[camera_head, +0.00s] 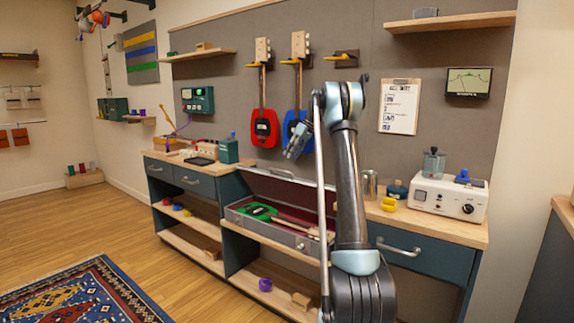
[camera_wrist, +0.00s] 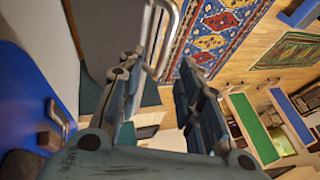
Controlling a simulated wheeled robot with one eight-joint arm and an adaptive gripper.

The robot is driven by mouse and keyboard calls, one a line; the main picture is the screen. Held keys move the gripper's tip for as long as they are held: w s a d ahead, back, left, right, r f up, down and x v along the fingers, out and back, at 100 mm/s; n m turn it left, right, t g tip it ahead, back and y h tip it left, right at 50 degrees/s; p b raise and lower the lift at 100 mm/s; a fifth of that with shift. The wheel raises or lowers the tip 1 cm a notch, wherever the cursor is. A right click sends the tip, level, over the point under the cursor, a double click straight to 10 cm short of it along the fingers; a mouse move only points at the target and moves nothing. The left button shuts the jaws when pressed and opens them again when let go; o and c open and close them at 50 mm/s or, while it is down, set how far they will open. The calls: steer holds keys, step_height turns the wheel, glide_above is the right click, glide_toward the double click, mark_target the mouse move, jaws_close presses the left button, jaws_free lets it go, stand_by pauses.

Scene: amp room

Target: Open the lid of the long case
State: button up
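The long grey case (camera_head: 305,243) sits in the gap of the workbench. Its lid (camera_head: 285,190) stands raised at the back, with its dark red inside showing. A metal handle (camera_head: 281,173) is at the lid's upper edge. A green item (camera_head: 258,210) and wooden-ended pieces lie inside the case. My gripper (camera_head: 297,141) is above the lid, in front of the blue guitar. In the wrist view my gripper (camera_wrist: 158,78) has its fingers apart with nothing between them. A grey panel (camera_wrist: 105,38) with a metal handle (camera_wrist: 168,35), apparently the lid, shows beyond the fingers; contact cannot be told.
A red guitar (camera_head: 264,128) and the blue guitar (camera_head: 291,128) hang on the wall behind. A white device (camera_head: 447,196) and yellow item (camera_head: 388,204) stand on the right counter. A teal box (camera_head: 228,151) stands left of the case. Open floor (camera_head: 130,230) lies at left.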

steer(key=shift+v, duration=1.15)
steer(key=shift+f, duration=0.1)
steer(key=c, duration=0.7)
steer(key=s+a+f+n+h, duration=0.1)
steer(key=s+f+h, duration=0.1)
steer(key=s, duration=0.1)
steer(key=s+a+f+n+h, duration=0.1)
steer(key=s+f+h, duration=0.1)
steer(key=s+f, duration=0.1)
steer(key=s+f+n+t+h, duration=0.1)
steer(key=s+f+n+h, duration=0.1)
steer(key=s+f, duration=0.1)
steer(key=shift+s+a, duration=0.4)
steer(key=shift+s, duration=0.25)
jaws_close()
steer(key=s+a+f+n+t+h, duration=0.45)
steer(key=f+n+t+h, duration=0.2)
steer(key=n, duration=0.35)
steer(key=n+t+h, duration=0.2)
steer(key=n+t, duration=0.2)
steer(key=n, duration=0.3)
glide_toward(292, 180)
steer(key=shift+y, duration=0.25)
steer(key=shift+r+x, duration=0.2)
steer(key=shift+x, duration=1.9)
